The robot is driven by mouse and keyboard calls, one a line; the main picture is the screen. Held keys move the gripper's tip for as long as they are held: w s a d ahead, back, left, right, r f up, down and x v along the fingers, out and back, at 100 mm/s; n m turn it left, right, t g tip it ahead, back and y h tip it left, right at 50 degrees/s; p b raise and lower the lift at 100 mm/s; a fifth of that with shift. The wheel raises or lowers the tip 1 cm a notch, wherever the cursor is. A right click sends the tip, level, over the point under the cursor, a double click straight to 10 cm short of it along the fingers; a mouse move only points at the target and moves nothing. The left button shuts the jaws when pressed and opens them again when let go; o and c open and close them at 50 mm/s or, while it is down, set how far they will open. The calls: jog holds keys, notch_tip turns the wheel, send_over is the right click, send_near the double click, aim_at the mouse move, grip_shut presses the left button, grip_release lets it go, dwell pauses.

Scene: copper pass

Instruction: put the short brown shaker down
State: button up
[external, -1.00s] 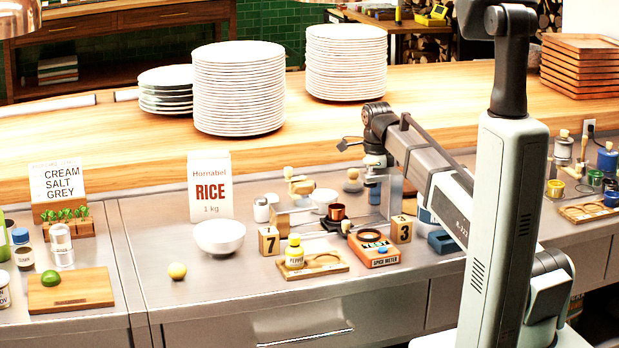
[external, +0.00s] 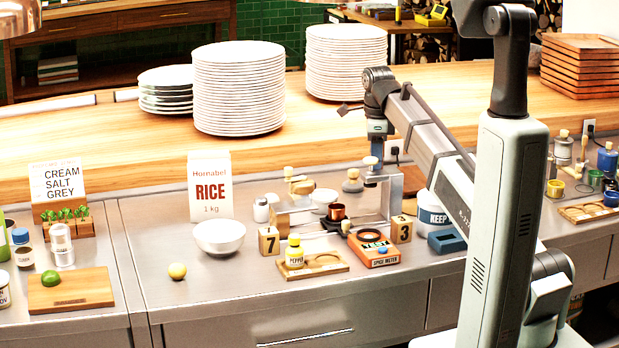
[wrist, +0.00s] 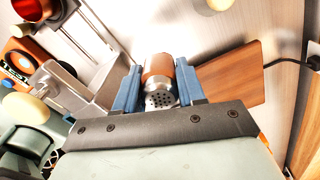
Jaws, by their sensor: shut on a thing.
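The short brown shaker (wrist: 158,68) has a brown body and a silver perforated end. In the wrist view it sits between the two blue fingers of my gripper (wrist: 159,87), which is shut on it. The perforated end faces the camera. In the external view my gripper (external: 375,168) is over the back of the steel counter, close to a grey metal stand (external: 396,198). The shaker cannot be made out clearly there. What lies directly under it is hidden.
A wooden board (wrist: 238,75) lies right of the fingers in the wrist view.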

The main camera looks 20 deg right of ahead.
jog(key=shift+r, duration=0.4)
jog(key=shift+n, duration=0.3)
